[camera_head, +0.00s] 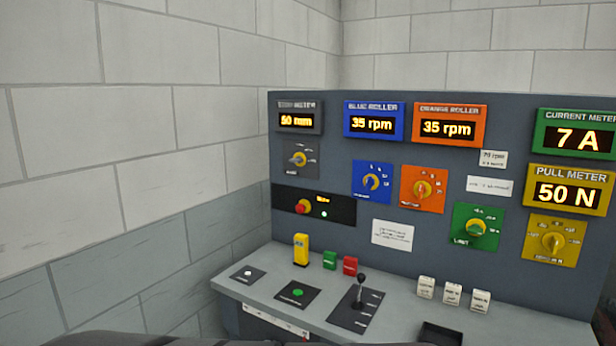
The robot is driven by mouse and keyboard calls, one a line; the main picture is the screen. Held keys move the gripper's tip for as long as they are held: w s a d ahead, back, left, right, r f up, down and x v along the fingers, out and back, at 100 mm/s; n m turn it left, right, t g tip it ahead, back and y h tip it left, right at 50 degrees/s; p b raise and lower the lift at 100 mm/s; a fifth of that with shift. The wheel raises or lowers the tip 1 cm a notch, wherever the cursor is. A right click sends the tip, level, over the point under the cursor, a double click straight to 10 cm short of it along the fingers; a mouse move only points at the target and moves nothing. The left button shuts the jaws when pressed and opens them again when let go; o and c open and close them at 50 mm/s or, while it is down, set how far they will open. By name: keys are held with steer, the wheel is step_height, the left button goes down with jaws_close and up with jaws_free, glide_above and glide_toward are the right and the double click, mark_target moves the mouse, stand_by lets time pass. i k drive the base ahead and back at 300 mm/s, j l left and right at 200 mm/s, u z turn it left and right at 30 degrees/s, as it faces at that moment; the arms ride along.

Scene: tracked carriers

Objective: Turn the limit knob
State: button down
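The limit knob (475,229) is a yellow dial on a green plate (464,239) marked LIMIT, on the right part of the grey upright panel. Scale marks run around the knob's top and right side; the exact setting is too small to read. Above and to the right, the green current meter (579,140) reads 7 A. My gripper is not in view, so its state and distance to the knob do not show.
Other knobs sit close by: orange (422,188) at upper left, yellow (553,241) at right. Below, the desk holds a black lever (361,290), several white blocks (452,293) and a dark tray (441,333). A block wall (120,140) stands at left.

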mark_target(475, 228)
steer(key=z, duration=1.7)
